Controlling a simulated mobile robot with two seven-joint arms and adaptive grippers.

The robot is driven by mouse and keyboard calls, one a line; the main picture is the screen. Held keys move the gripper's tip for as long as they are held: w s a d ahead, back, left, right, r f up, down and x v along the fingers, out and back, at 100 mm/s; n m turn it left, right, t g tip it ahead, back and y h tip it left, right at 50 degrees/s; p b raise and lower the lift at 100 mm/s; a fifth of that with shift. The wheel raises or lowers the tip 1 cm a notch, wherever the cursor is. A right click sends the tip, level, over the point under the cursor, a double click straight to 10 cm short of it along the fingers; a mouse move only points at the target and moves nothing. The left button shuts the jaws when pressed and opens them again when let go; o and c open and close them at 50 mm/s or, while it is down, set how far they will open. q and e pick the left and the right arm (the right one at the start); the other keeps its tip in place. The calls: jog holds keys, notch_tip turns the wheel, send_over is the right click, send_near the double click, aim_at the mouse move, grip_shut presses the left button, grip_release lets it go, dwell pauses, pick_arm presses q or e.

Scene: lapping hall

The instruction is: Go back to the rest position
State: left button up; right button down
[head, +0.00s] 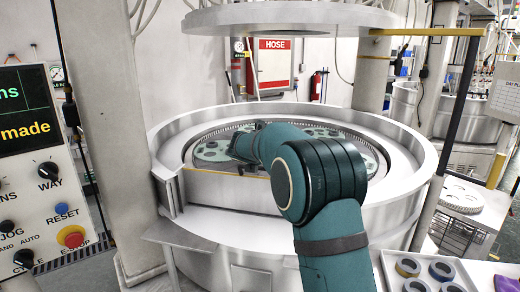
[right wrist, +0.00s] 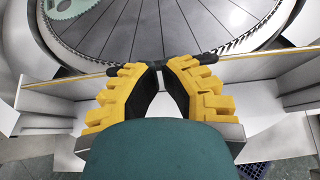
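My right arm comes in from the bottom of the head view and reaches over the round lapping machine (head: 190,128). My right gripper (head: 240,148) is small and partly hidden by its own arm there, above the machine's front opening. In the right wrist view the right gripper (right wrist: 156,68) has yellow fingers with black pads, and the tips come together. Below is the front wall's yellow-edged top (right wrist: 262,54). My left gripper is not in view.
A control panel (head: 35,165) stands at the left beside a grey column (head: 100,120). The machine's raised upper plate (head: 290,15) hangs overhead. A tray with dark rings (head: 425,278) is at the lower right, near a yellow-and-black post (head: 462,90).

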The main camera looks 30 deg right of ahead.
jog(key=s+a+f+m+g+y+b, duration=0.1)
jog(key=s+a+f+m+y+b, duration=0.15)
jog(key=a+f, duration=0.6)
jog(key=s+a+f+m+g+y+b, duration=0.1)
jog(key=s+a+f+m+y, duration=0.2)
jog(key=f, duration=1)
jog(key=s+a+f+m+y+b, duration=0.1)
jog(key=a+f+m+y+b, duration=0.2)
jog(key=a+f, duration=0.65)
jog(key=s+a+f+m+g+y+b, duration=0.2)
jog(key=s+a+f+m, duration=0.5)
jog(key=s+f+m, duration=0.3)
jog(key=s+a+f+m+g+y+b, duration=0.1)
jog(key=s+a+f+m, duration=0.7)
jog(key=s, duration=0.9)
notch_tip(320, 180, down, 4)
jog(key=shift+f+m+g+y+b, duration=0.1)
jog(key=shift+m+g+y+b, duration=0.3)
jog(key=shift+m+y+b, duration=0.45)
jog(key=shift+s+a, duration=0.1)
